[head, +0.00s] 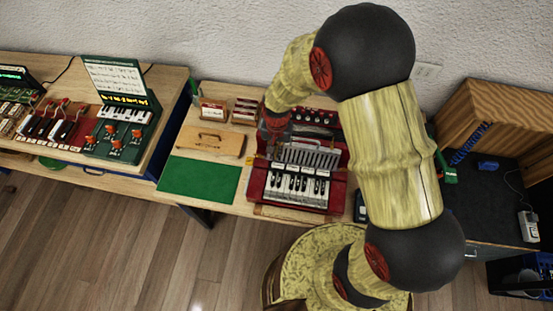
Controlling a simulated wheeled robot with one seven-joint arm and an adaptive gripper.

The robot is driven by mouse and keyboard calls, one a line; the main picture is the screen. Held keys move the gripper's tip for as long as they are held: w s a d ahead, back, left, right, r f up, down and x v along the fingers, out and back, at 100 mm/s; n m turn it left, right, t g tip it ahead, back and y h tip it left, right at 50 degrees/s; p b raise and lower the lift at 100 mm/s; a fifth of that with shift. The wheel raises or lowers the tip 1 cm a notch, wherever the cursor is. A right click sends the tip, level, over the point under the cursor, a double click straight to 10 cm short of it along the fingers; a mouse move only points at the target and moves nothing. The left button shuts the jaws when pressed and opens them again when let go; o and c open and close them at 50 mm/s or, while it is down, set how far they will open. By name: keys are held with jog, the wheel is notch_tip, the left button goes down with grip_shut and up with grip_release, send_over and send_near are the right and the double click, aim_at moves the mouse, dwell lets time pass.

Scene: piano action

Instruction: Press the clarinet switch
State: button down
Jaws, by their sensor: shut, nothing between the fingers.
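A red piano-keyed instrument (258,188) sits on the wooden bench in the middle of the head view. Its black and white keys (297,187) face the front, and a row of small pale tabs (303,168) lies just behind them below a silvery grille (306,156). The tabs' labels are too small to read, so I cannot tell which one is the clarinet switch. My gripper (271,148) is shut and empty, pointing down at the instrument's back left corner. My arm hides part of the instrument's right side.
A green mat (198,178) and a wooden board with a handle (210,141) lie to the left. Small boxes (213,112) stand behind. Another bench at far left holds a red unit (62,124) and a green unit (117,139). A dark surface (490,205) is at right.

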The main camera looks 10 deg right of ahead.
notch_tip(320, 180, up, 6)
dwell(0.8)
